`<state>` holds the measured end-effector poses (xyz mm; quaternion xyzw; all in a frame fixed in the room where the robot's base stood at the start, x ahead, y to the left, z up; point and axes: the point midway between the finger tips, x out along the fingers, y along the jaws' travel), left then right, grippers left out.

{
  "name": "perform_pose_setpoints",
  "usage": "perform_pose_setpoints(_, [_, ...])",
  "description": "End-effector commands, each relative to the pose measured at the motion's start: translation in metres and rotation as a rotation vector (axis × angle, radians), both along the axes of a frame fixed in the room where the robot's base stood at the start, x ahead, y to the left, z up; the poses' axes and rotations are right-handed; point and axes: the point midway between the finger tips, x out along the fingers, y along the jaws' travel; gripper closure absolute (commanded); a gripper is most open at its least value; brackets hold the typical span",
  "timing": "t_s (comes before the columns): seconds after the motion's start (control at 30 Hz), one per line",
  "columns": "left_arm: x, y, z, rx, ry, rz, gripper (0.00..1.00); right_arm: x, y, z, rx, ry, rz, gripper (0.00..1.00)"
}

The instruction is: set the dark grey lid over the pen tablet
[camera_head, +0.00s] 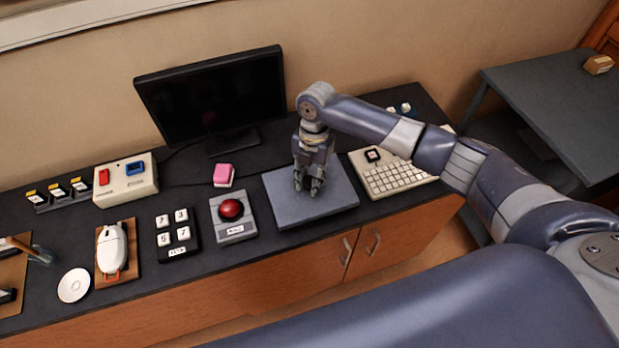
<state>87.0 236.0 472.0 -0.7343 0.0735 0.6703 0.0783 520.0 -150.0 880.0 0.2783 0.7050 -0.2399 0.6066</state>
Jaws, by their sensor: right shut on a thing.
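The dark grey lid (340,194) is a flat slab near the counter's front edge, between the red button box and the keyboard. My right gripper (309,187) points down at its middle and is shut on it, though the fingers hide the grip point. I cannot tell whether the lid rests on something or is held slightly above it. No pen tablet shows apart from the lid; anything under it is hidden. My left gripper is not in view.
A box with a red button (231,209) stands close on the left and a keyboard (393,178) close on the right. A pink block (223,175) and a monitor (212,95) are behind. A number keypad (175,233) and a white mouse (112,250) sit further left.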

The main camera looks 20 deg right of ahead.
Motion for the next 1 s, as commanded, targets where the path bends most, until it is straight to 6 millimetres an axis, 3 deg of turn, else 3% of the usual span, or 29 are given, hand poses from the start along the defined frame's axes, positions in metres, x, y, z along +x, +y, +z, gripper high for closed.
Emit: perform_pose_setpoints(1.0, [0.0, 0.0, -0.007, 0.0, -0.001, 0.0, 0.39, 0.0, 0.0, -0.012, 0.0, 0.0, 0.001, 1.0])
